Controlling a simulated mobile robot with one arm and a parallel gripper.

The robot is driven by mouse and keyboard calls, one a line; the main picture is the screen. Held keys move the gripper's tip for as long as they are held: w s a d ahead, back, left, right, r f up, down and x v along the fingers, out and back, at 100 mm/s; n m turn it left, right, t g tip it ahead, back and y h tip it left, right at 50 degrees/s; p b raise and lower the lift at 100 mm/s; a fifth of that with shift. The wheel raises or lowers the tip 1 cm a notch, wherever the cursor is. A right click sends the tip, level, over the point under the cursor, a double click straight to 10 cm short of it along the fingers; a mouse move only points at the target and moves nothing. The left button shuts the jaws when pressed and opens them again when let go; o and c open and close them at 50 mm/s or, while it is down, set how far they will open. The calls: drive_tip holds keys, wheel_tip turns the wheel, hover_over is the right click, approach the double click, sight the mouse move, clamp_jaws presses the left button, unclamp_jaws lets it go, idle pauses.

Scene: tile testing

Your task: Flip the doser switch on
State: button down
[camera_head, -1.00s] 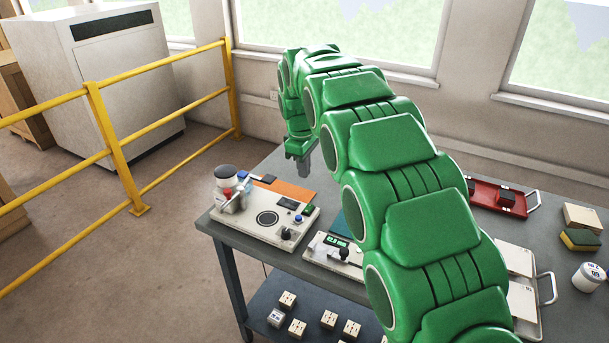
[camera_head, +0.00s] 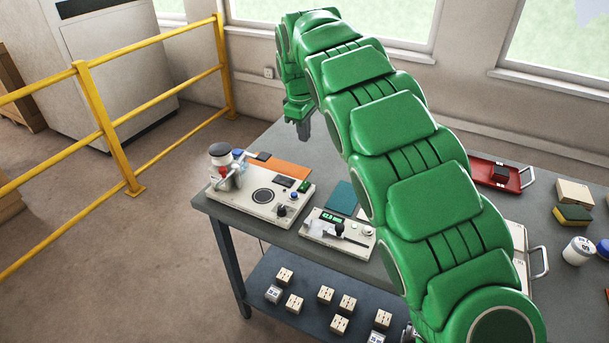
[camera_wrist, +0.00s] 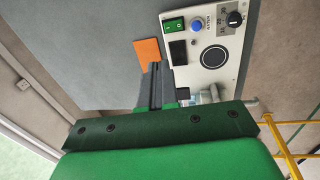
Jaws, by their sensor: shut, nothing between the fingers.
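The doser (camera_head: 238,200) is a pale flat unit on the grey table, with a round black plate, a knob, a blue button and a clear-sided cup assembly at its left end. Its switch (camera_head: 303,186) is a small green rocker in a black frame near the right edge. In the wrist view the green switch (camera_wrist: 174,26) sits beside the blue button; its on or off position cannot be told. My gripper (camera_head: 304,130) is shut and empty, above the table behind the doser. In the wrist view its fingers (camera_wrist: 155,72) point toward the orange mat, apart from the switch.
An orange mat (camera_head: 288,169) lies behind the doser. A second pale device (camera_head: 325,232) with a green display stands to its right. A red tray (camera_head: 515,183), a sponge (camera_head: 573,215) and a jar (camera_head: 578,251) are farther right. Yellow railings (camera_head: 105,120) stand left.

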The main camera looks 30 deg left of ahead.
sight(305, 182)
drive_tip(key=shift+w+d+r, duration=0.1)
drive_tip(key=shift+w, duration=0.2)
drive_tip(key=shift+s+f, duration=0.95)
drive_tip(key=shift+f, duration=0.3)
drive_tip(key=f, duration=0.4)
drive_tip(key=w+f, duration=0.1)
drive_tip(key=f, duration=0.4)
drive_tip(key=w+f, duration=0.1)
drive_tip(key=f, duration=0.4)
